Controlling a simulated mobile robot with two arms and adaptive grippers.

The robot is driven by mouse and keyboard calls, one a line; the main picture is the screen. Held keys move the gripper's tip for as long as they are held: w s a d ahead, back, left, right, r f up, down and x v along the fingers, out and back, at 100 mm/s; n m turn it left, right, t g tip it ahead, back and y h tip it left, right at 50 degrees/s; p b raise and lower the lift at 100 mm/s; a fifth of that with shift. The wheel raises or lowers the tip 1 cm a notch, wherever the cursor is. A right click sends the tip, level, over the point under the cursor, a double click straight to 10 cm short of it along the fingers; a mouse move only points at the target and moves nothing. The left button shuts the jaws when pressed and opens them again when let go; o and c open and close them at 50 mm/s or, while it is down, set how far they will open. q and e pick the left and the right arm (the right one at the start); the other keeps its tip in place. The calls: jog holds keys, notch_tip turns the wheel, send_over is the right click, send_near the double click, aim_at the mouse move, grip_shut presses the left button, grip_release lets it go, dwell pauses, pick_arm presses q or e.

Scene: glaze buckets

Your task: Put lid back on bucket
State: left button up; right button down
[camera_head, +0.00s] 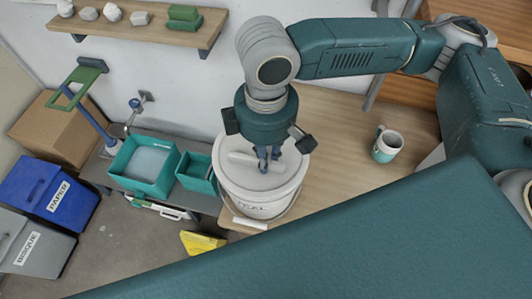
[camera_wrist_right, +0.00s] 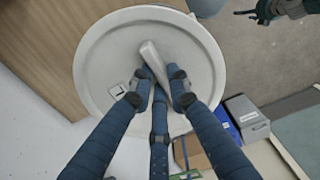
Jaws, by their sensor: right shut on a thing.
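The white bucket (camera_head: 256,207) with lettering on its front stands at the left end of the wooden table. The white round lid (camera_head: 235,181) lies level at the bucket's top; I cannot tell whether it is fully seated. The lid also fills the upper middle of the right wrist view (camera_wrist_right: 108,58), hiding the bucket's mouth. My right gripper (camera_head: 268,163) points down, shut on the lid's raised bar handle (camera_wrist_right: 151,60). A dark gripper-like part (camera_wrist_right: 282,8), probably my left gripper, shows at the upper right edge of the wrist view; its jaws are unclear.
A mug (camera_head: 387,146) stands on the wooden table (camera_head: 345,125) to the right of the bucket. Teal trays (camera_head: 144,166) sit on a low surface to the left. Blue (camera_head: 58,190) and grey (camera_head: 35,236) bins and a yellow object (camera_head: 203,242) are on the floor.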

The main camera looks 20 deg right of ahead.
jog(key=c, duration=1.1)
grip_release()
notch_tip(320, 180, up, 3)
jog(key=p, duration=0.3)
jog(key=shift+f, duration=0.2)
jog(key=shift+r, duration=2.25)
grip_shut()
